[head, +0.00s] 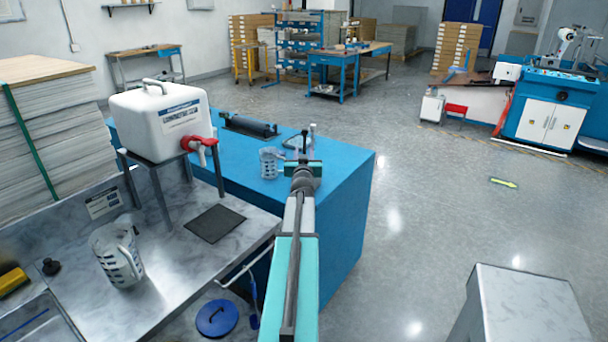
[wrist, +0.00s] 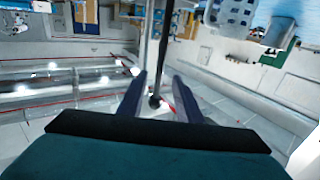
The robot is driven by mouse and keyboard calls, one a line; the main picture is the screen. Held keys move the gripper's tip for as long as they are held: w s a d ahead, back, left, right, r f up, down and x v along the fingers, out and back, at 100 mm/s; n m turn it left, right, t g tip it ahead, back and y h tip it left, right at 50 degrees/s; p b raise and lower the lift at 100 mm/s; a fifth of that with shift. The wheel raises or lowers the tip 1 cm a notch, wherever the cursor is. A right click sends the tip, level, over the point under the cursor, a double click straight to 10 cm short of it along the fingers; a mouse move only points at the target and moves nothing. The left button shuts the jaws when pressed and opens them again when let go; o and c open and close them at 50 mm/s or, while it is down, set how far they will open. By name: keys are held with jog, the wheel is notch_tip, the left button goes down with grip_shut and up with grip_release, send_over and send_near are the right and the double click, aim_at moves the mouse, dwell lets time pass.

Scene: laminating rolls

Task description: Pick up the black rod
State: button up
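A thin black rod (wrist: 163,60) with a rounded end shows in the wrist view, running down from the top edge between the two fingers of my gripper (wrist: 162,86). Gaps show on both sides of the rod, so the fingers are apart and do not appear closed on it. In the head view a short dark upright rod (head: 304,142) with a small knob on top shows just beyond my gripper (head: 303,158), above the blue table. Its lower part is hidden by my gripper.
The blue table (head: 340,215) also holds a clear measuring jug (head: 269,163) and a dark roller (head: 249,126) on a stand.

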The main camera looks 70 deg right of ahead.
aim_at(304, 148)
jog(key=shift+d, duration=0.1)
dwell(0.3)
jog(key=shift+x, duration=2.6)
jog(key=shift+f, duration=0.2)
grip_shut()
